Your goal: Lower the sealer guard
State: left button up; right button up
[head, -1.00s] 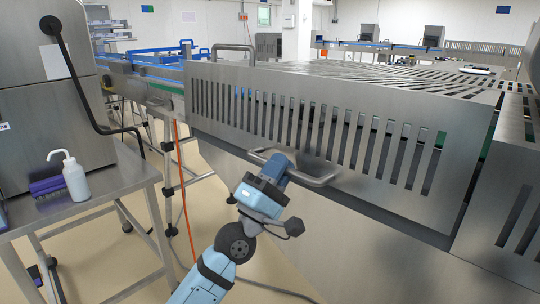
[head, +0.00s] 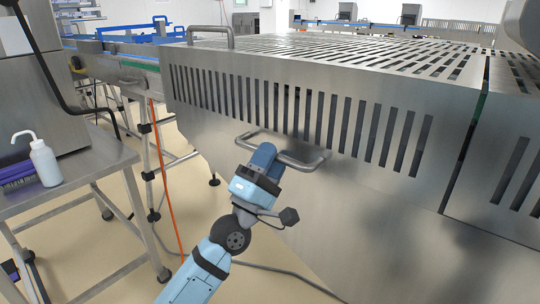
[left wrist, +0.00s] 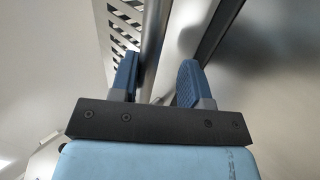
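The sealer guard (head: 350,125) is a long slotted steel cover on the machine, its slotted front face hanging down close to the plain panel below. A bar handle (head: 308,162) sticks out from its front. My left gripper (head: 266,155) is at this handle, left of its middle, and hides part of it. In the left wrist view, the two blue fingers (left wrist: 158,80) stand apart, with a grey metal strip between them and a visible gap by the right finger. I see no firm hold. My right gripper is not in view.
A steel side table (head: 85,170) with a white pump bottle (head: 45,162) and a purple brush (head: 17,175) stands at left. A conveyor (head: 125,70) runs into the machine behind. An orange cable (head: 166,190) hangs to the floor.

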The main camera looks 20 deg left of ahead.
pick_arm(q)
jog(key=shift+r, duration=0.15)
jog(key=shift+s+a, duration=0.1)
jog(key=shift+s, duration=0.1)
jog(key=p+v, duration=0.2)
jog(key=v, duration=1.1)
jog(key=shift+f, duration=0.35)
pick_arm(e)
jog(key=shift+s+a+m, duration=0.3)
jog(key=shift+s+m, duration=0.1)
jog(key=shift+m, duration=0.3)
pick_arm(q)
jog(key=shift+s, duration=0.1)
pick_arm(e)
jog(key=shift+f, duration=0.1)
